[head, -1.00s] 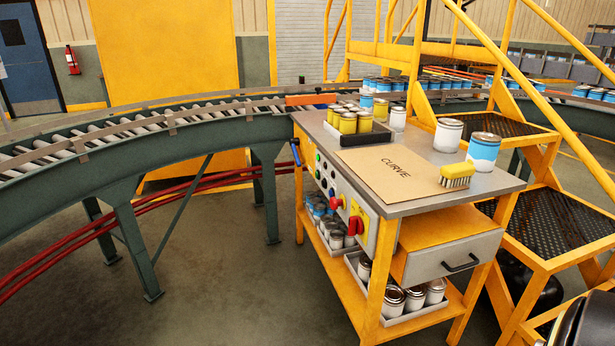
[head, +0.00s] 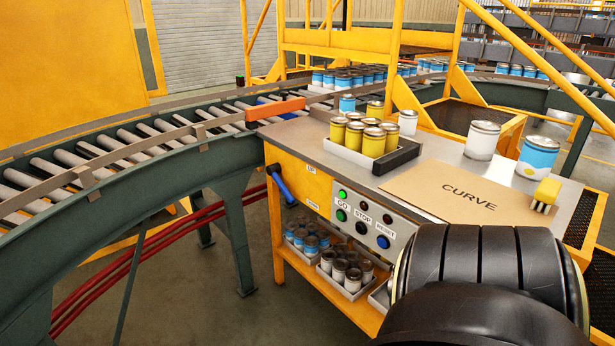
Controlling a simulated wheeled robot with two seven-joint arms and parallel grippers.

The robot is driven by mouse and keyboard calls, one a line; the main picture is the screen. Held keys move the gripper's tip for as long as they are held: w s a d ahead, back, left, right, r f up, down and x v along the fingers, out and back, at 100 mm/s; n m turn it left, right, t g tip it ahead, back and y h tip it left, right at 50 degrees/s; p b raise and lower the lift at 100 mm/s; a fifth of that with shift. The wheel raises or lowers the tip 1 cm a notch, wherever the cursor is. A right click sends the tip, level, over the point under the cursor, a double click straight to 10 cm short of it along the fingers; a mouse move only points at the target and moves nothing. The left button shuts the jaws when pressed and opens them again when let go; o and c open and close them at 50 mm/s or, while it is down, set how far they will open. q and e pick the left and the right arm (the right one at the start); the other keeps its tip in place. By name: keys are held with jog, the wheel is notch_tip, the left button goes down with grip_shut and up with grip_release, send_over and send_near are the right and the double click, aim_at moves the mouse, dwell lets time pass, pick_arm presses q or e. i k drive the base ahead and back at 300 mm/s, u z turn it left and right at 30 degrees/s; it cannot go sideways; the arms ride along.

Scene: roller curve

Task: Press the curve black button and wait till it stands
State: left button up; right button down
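The control panel (head: 372,222) on the front of the yellow bench carries a row of buttons marked GO, STOP and RESET. The black button (head: 361,228) sits in the middle under STOP, between a green button (head: 341,215) and a blue button (head: 383,242). Above them, a green lamp (head: 343,194) looks lit and a red lamp (head: 363,203) looks dark. The curved roller conveyor (head: 125,148) runs behind and left of the bench. One frame cannot show whether its rollers turn. Neither gripper is in view.
On the bench top (head: 320,150) stand a tray of yellow cans (head: 373,140), a white can (head: 482,140), a blue-white can (head: 537,158), a CURVE board (head: 440,195) and a brush (head: 545,194). A blue handle (head: 281,183) sticks out at the bench's left. Floor is free at front left.

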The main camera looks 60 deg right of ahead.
aim_at(359, 228)
jog(key=i, duration=0.95)
jog(key=z, duration=2.6)
